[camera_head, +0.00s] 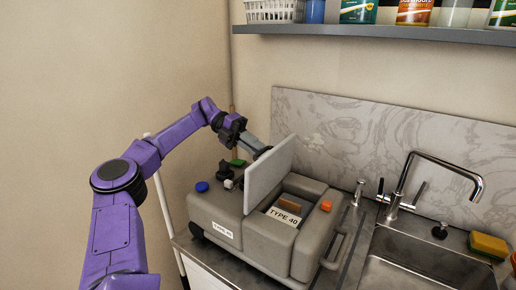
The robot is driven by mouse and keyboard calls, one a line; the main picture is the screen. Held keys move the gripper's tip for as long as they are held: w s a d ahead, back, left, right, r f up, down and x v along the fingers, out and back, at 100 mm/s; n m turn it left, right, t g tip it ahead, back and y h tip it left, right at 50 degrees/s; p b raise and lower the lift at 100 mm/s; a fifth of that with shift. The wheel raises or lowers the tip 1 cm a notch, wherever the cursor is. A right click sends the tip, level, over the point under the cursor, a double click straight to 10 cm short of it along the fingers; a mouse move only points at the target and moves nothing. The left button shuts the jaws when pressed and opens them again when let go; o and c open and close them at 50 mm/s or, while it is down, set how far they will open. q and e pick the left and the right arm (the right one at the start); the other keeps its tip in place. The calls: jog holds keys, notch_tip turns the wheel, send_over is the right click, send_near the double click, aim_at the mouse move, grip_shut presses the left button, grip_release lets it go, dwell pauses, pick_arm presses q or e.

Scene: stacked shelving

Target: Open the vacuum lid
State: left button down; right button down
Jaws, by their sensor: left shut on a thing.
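The grey vacuum (260,232) sits on the counter to the left of the sink, with "TYPE 40" labels on it. Its lid (268,178), a flat grey panel, stands raised and nearly upright. The compartment beside the lid is open and shows a brown block (290,205) and a label inside. My purple left arm reaches in from the left. My left gripper (263,152) is at the upper left edge of the lid and is shut on it; the fingertips are partly hidden behind the panel. My right gripper is not in view.
A blue knob (201,187) and an orange button (326,206) sit on the vacuum. To the right are the sink (415,268), a curved faucet (445,162) and a yellow-green sponge (488,245). A shelf (380,33) with bottles and a white basket (274,11) hangs above.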

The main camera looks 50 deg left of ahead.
pick_arm(q)
jog(key=shift+a+f, duration=0.15)
jog(key=shift+f, duration=0.25)
jog(key=c, duration=1.3)
grip_release()
jog(key=shift+o, duration=0.7)
jog(key=shift+w+a, duration=0.1)
jog(key=shift+w, duration=0.1)
jog(key=p+v, duration=0.2)
jog(key=v, duration=0.5)
jog(key=shift+a, duration=0.25)
